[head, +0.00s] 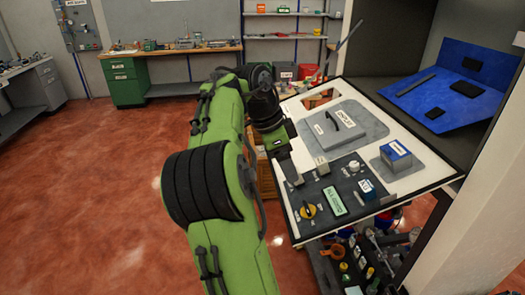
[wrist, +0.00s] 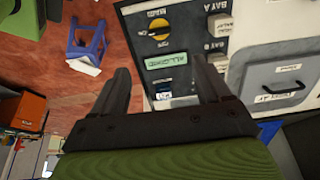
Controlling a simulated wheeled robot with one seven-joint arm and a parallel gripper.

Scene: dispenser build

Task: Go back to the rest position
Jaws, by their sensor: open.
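My gripper (head: 290,176) is at the left edge of the white-topped bench (head: 415,178), above or beside the dark control panel (head: 345,222). In the wrist view my gripper (wrist: 160,78) has its two dark fingers spread wide, with nothing between them. The panel also shows beyond the fingers in the wrist view (wrist: 190,48), with a yellow knob (wrist: 158,27) and a green display (wrist: 166,61). My green arm reaches forward through the middle of the head view and hides part of the floor and the bench's left side.
A grey lid with a black handle (head: 325,140) and a blue-topped box (head: 396,155) are on the bench. A blue board with dark pieces (head: 470,75) lies behind. Shelves and a green cabinet (head: 125,82) stand far back. The red floor (head: 100,190) at left is clear.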

